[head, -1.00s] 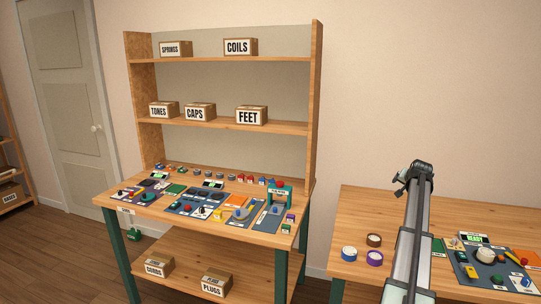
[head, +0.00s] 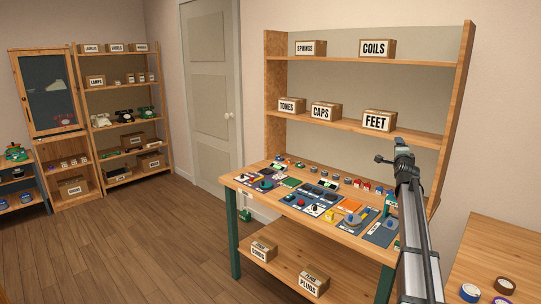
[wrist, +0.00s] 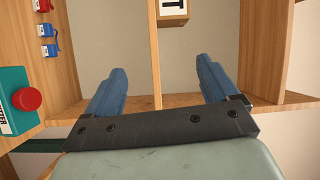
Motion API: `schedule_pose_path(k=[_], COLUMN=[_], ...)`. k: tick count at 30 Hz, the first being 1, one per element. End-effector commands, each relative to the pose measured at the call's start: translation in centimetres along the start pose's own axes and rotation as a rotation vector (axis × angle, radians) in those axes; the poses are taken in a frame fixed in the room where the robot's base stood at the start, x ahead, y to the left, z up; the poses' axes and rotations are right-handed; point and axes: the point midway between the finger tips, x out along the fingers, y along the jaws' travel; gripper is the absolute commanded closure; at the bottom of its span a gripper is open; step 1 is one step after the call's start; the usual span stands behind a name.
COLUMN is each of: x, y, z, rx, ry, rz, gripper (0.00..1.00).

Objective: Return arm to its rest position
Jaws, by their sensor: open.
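My gripper (wrist: 157,82) is open and empty in the wrist view. Its two blue fingers are spread apart, with the shelf unit behind them. In the head view my gripper (head: 390,159) is at the top of my raised arm, at the right, in front of the right part of the wooden workbench (head: 300,221) and its shelf unit. The fingers are too small there to make out. My arm hides the bench's right end. The gripper touches nothing that I can see.
A green device with a red button (wrist: 27,99) is left of the fingers in the wrist view. Boxes such as FEET (head: 377,120) stand on the shelves. A second table (head: 490,250) with tape rolls is at lower right. Open wooden floor (head: 140,240) lies left.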

Motion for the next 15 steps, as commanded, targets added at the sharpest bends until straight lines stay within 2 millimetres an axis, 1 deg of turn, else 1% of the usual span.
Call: schedule_pose_path(k=[1,2,3,5,6,8,9,11,12,14,15], x=[-0.1,-0.2,-0.3,-0.7,-0.9,-1.4,-1.7,-2.2,-2.6,-3.4,-3.9], y=[-1.0,-1.5,-1.9,-1.6,-0.7,1.3,2.9,5.4,7.1,9.7,11.5], z=[3.2,4.8,7.0,10.5,12.9,16.0,17.9,20.6,22.3,24.8,26.5], rx=[0.048,0.077,0.114,0.156,0.169,0.17,0.161,0.142,0.124,0.098,0.079], ry=[-0.02,-0.029,-0.044,-0.07,-0.09,-0.118,-0.136,-0.164,-0.184,-0.212,-0.232], rz=[-0.035,-0.053,-0.074,-0.089,-0.086,-0.067,-0.048,-0.016,0.006,0.04,0.063], gripper=[0.12,0.12,0.12,0.12,0.12,0.12,0.12,0.12,0.12,0.12,0.12])
